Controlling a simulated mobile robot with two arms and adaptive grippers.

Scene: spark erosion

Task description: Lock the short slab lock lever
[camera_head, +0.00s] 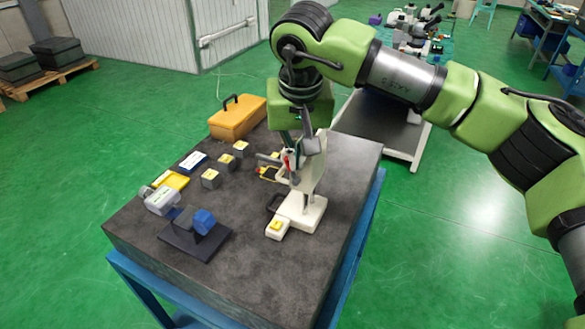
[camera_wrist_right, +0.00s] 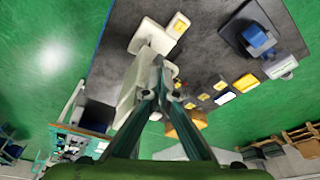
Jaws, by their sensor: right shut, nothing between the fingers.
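A white stand (camera_head: 300,208) with a flat base and an upright slab stands on the dark table top. It also shows in the right wrist view (camera_wrist_right: 150,36). A small red part (camera_head: 287,160) shows near the upper part of the stand, beside my gripper. I cannot tell which part is the short slab lock lever; it is too small or hidden by my gripper. My right gripper (camera_wrist_right: 158,92) is shut and empty, pointing down close against the upper part of the stand. I cannot tell whether it touches. My left gripper is not in view.
The dark slab table (camera_head: 270,265) carries a yellow toolbox (camera_head: 238,118), several small grey blocks with yellow tops, a yellow tray (camera_head: 172,180), and a grey and blue device (camera_head: 200,222) at the left. A block with a yellow button (camera_head: 276,229) sits at the stand's front. The front right of the table is clear.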

